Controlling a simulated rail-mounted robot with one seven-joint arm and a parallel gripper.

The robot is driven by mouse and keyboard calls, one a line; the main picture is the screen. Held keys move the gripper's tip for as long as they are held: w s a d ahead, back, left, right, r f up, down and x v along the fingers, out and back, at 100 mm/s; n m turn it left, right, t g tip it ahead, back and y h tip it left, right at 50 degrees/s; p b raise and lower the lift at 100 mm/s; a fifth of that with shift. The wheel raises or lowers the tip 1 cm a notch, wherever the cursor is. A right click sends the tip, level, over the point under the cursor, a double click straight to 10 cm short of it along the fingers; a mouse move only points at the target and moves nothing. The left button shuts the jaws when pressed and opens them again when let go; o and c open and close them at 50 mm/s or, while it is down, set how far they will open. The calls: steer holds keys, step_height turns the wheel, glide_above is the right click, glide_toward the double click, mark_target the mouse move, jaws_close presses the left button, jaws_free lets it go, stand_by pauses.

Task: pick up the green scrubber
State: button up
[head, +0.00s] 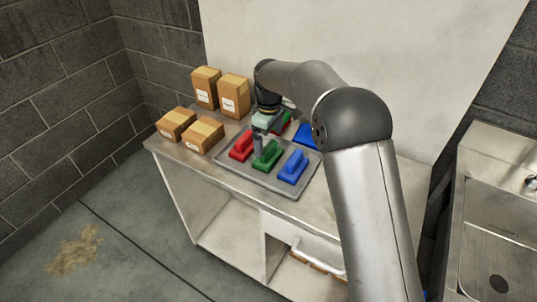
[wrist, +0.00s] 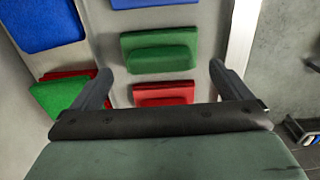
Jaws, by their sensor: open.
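A green scrubber (head: 267,157) lies in the middle of the front row on the grey tray (head: 228,171), between a red scrubber (head: 241,146) and a blue one (head: 292,167). It also shows in the wrist view (wrist: 160,50), ahead of my fingers. A second green piece (wrist: 58,97) overlaps a red one at the left of the wrist view; whether it rests on it is unclear. My gripper (wrist: 160,70) is open and empty, its fingers apart near the red and green scrubbers. In the head view my gripper (head: 258,140) hangs above the tray, hiding part of the back row.
Several cardboard boxes (head: 203,133) stand on the left of the worktop. A wall panel rises behind the worktop, and a steel sink (head: 497,235) is at the right.

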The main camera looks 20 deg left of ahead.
mark_target(268, 146)
steer(key=shift+a+f+p, duration=0.1)
steer(key=shift+f+p, duration=0.45)
steer(key=shift+f, duration=1.8)
steer(key=c, duration=1.1)
steer(key=shift+r, duration=0.1)
steer(key=shift+w+r, duration=0.1)
steer(key=shift+r, duration=0.4)
step_height(268, 146, up, 2)
steer(key=shift+r+b, duration=0.2)
steer(key=shift+b, duration=0.2)
steer(key=s+d+r+b, duration=0.1)
steer(key=s+d+r, duration=0.2)
steer(key=s+d+r+b, duration=0.1)
steer(key=s+d+r, duration=0.1)
steer(key=s+r, duration=0.1)
steer(key=s+d+r+b, duration=0.1)
steer(key=s+d+r, duration=0.2)
steer(key=s, duration=0.2)
steer(key=shift+s+d+r+b, duration=0.1)
steer(key=shift+d+r+b, duration=0.15)
steer(key=shift+d+b, duration=0.1)
